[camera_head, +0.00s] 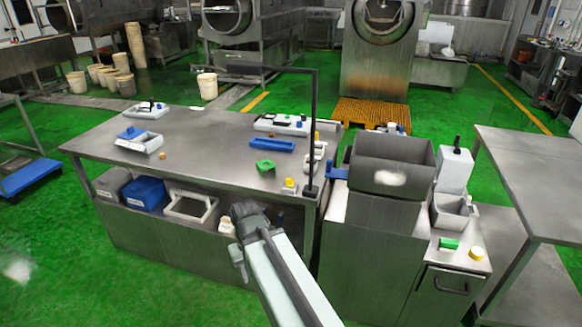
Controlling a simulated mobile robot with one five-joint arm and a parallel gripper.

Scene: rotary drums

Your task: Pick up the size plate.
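I cannot tell for sure which item is the size plate. A green piece with a notch (265,167) lies on the steel table (200,165) towards its right end. A long flat blue piece (272,145) lies behind it. A small green block (448,244) lies on the steel cabinet at the right. My gripper (243,214) is the dark end of my pale arm, in front of the table's near edge. It appears apart from all these pieces. Its fingers are too small and dark to tell whether they are open or shut.
White trays (139,143) stand on the table's left. A dark upright frame (313,130) rises from its right end. A steel bin (392,165) stands right of the table. The shelf below holds a blue box (146,193).

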